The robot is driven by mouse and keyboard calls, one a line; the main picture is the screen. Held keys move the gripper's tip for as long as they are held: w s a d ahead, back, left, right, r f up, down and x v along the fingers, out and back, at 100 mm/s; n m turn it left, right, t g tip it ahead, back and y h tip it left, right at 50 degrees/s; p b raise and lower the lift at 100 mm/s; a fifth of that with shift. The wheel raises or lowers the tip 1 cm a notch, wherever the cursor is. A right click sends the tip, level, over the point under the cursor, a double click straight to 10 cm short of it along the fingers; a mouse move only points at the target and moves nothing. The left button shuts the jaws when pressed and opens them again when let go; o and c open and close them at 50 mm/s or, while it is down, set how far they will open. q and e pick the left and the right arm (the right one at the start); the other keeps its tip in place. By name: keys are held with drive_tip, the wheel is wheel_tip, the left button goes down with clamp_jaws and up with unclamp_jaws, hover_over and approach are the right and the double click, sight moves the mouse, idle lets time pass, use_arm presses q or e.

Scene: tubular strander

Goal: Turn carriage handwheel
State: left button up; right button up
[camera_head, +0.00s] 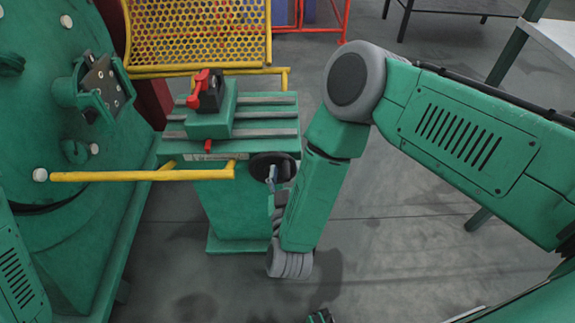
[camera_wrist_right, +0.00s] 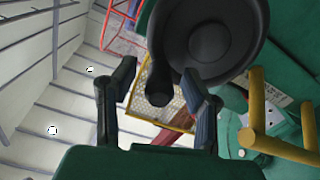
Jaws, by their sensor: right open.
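The carriage handwheel (camera_head: 266,164) is a black dished wheel on the right side of the green carriage. In the right wrist view the handwheel (camera_wrist_right: 247,40) fills the upper right, with its hub in the middle and a dark handle (camera_wrist_right: 160,82) standing out from its lower left rim. My right gripper (camera_wrist_right: 160,76) is open, its two dark fingers on either side of the handle with gaps visible. In the head view my right gripper (camera_head: 276,179) is at the wheel's right edge, partly hidden by my forearm. My left gripper does not show.
A yellow bar (camera_head: 120,176) runs left of the handwheel. A red-handled block (camera_head: 207,105) sits on the carriage top (camera_head: 265,120). A yellow mesh guard (camera_head: 197,32) stands behind. The large green machine (camera_head: 60,235) is at left. Grey floor (camera_head: 390,240) lies open at right.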

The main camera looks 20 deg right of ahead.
drive_tip(key=shift+a, duration=0.25)
drive_tip(key=shift+c, duration=0.8)
drive_tip(key=c, duration=0.7)
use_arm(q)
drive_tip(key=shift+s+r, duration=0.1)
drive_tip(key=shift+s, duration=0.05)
use_arm(e)
drive_tip(key=shift+s+d, duration=0.1)
drive_tip(key=shift+d, duration=0.35)
clamp_jaws()
